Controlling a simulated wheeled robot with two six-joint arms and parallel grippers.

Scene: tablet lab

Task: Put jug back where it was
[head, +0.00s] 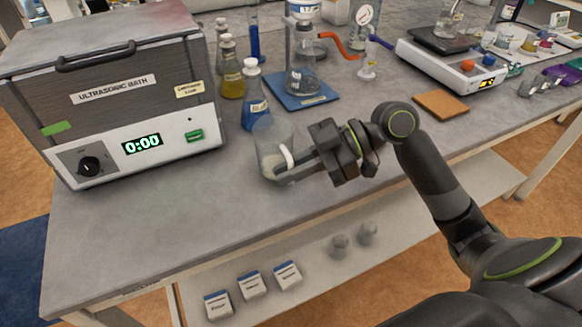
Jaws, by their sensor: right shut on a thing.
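The jug (268,140) is a clear beaker-like vessel with a white handle and some pale content at its base. It is in the middle of the head view, at the front part of the bench, in front of the blue flask. My right gripper (285,168) comes in from the right and is shut on the jug at its handle side. The fingers partly cover the handle. I cannot tell whether the jug's base touches the bench. My left gripper is not in view.
The ultrasonic bath (135,100) stands on the left. A blue-liquid flask (255,105) and a yellow bottle (231,75) are behind the jug. A blue stand base (315,98), an orange tile (441,104) and a balance (445,70) are further right. The bench's front left is clear.

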